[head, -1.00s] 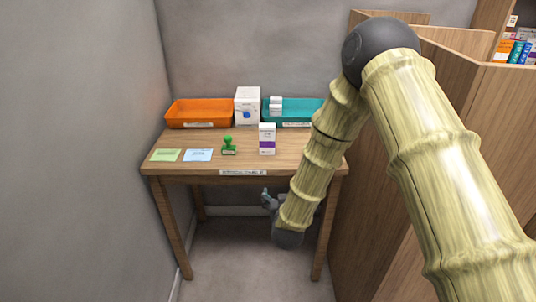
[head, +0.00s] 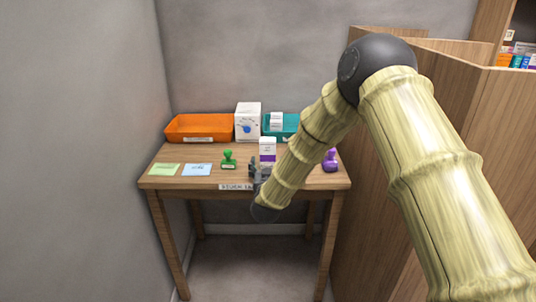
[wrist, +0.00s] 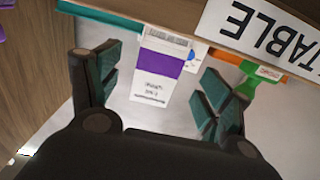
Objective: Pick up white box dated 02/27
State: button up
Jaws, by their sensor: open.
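A white box with a purple band (head: 267,144) stands upright near the front of the table. It also shows upside down in the wrist view (wrist: 157,66), between and beyond my fingers; its small print is too blurred to read a date. My gripper (head: 256,169) is open at the table's front edge, just in front of this box. In the wrist view my gripper (wrist: 162,80) has its fingers spread to either side of the box, with nothing held. A larger white box with a blue mark (head: 248,121) stands behind, and small white boxes (head: 277,120) sit at the teal tray.
The table (head: 226,174) bears an orange tray (head: 198,128), a teal tray (head: 291,128), a green stamp (head: 228,160), a purple stamp (head: 330,160), a green note (head: 164,169) and a blue note (head: 197,169). A wooden partition (head: 405,180) stands close on the right, a wall on the left.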

aim_at(268, 158)
jog(key=shift+w+f+p, duration=0.15)
jog(key=shift+w+p, duration=0.15)
jog(key=shift+w, duration=2.05)
jog(key=c, duration=1.1)
jog(key=shift+c, duration=0.2)
